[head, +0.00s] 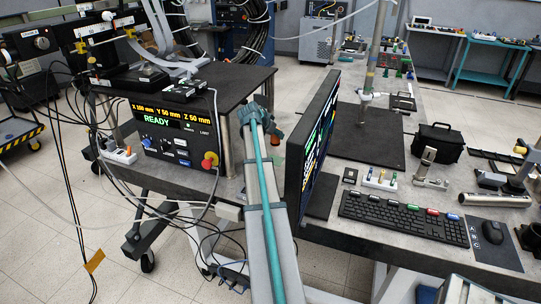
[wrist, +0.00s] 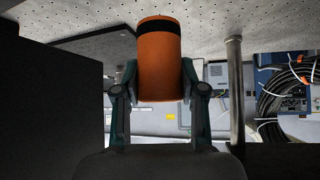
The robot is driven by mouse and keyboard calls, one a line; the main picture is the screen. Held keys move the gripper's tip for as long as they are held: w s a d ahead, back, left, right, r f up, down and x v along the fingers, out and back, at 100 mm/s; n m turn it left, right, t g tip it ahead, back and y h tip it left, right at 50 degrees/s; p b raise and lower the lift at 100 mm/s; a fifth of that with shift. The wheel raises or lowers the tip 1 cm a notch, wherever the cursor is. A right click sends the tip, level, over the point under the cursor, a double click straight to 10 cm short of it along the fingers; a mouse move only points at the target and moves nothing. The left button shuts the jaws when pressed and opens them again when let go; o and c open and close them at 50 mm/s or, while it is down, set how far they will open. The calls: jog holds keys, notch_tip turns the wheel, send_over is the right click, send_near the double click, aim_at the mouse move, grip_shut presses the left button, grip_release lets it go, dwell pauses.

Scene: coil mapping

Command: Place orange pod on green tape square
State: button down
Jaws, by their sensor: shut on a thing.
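The orange pod (wrist: 160,62), a cylinder with a black band near one end, is between the two fingers of my gripper (wrist: 160,88) in the wrist view. The fingers are shut on its sides. The banded end overlaps a pale speckled surface at the top of that view; I cannot tell whether they touch.
The black monitor (head: 309,140) stands close to the right of my arm. The control box (head: 178,130) reading READY is on the left, with loose cables. A keyboard (head: 403,216) and a mouse (head: 492,232) lie at right. A metal post (wrist: 235,85) stands beside my gripper.

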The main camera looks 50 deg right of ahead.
jog(key=shift+f+p, duration=0.8)
jog(key=shift+f, duration=3.45)
jog(key=shift+f, duration=0.1)
jog(key=c, duration=0.7)
grip_release()
jog(key=shift+o, duration=0.2)
jog(key=b+v, duration=0.2)
jog(key=v, duration=1)
